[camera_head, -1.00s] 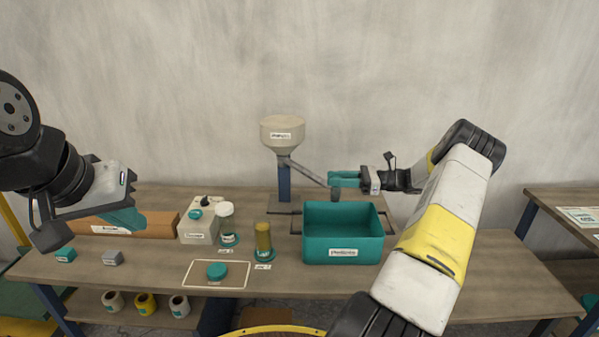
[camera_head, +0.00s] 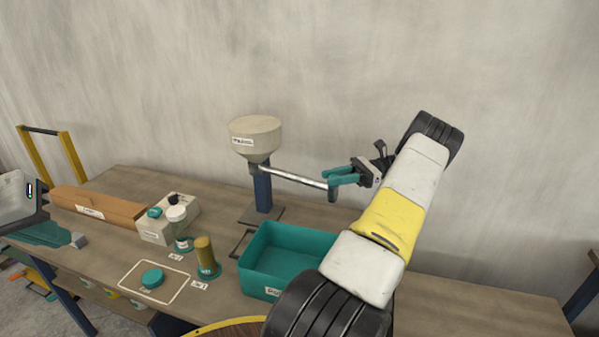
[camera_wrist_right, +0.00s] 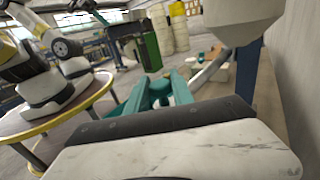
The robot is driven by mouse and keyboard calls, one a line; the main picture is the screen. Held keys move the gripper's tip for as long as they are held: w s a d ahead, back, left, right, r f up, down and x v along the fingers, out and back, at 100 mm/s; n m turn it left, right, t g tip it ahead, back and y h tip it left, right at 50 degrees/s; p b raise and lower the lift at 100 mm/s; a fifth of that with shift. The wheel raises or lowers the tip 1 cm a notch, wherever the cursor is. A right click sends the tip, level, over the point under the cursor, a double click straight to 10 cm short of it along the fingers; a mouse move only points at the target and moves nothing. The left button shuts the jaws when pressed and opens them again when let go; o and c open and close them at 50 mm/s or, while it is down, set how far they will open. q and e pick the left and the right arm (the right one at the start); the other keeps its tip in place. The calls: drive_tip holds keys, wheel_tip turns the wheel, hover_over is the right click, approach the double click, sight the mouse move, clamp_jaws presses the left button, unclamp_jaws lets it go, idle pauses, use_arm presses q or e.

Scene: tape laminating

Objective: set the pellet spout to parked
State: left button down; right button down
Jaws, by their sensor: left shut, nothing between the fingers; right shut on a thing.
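The pellet spout (camera_head: 290,176) is a grey metal tube running right from under the cream hopper (camera_head: 256,138), with a dark downturned end. My right gripper (camera_head: 333,178) is shut on the spout close to that end. In the right wrist view the spout (camera_wrist_right: 208,70) runs from the hopper (camera_wrist_right: 243,18) to the teal fingers (camera_wrist_right: 162,90); the contact is partly hidden. My left gripper (camera_head: 68,236) is shut and empty at the left edge, over the table's left end, only partly in view.
A teal bin (camera_head: 258,275) stands below and in front of the spout, partly hidden by my right arm. The hopper's blue post (camera_head: 263,190) rises behind it. A switch box (camera_head: 152,236), two small containers and a long brown box (camera_head: 98,205) stand to the left.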

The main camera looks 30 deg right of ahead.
drive_tip(key=shift+w+d+n+g, duration=0.3)
drive_tip(key=shift+w+d+g, duration=0.05)
drive_tip(key=shift+d+g, duration=0.2)
drive_tip(key=c, duration=1.1)
unclamp_jaws()
drive_tip(key=shift+r, duration=0.1)
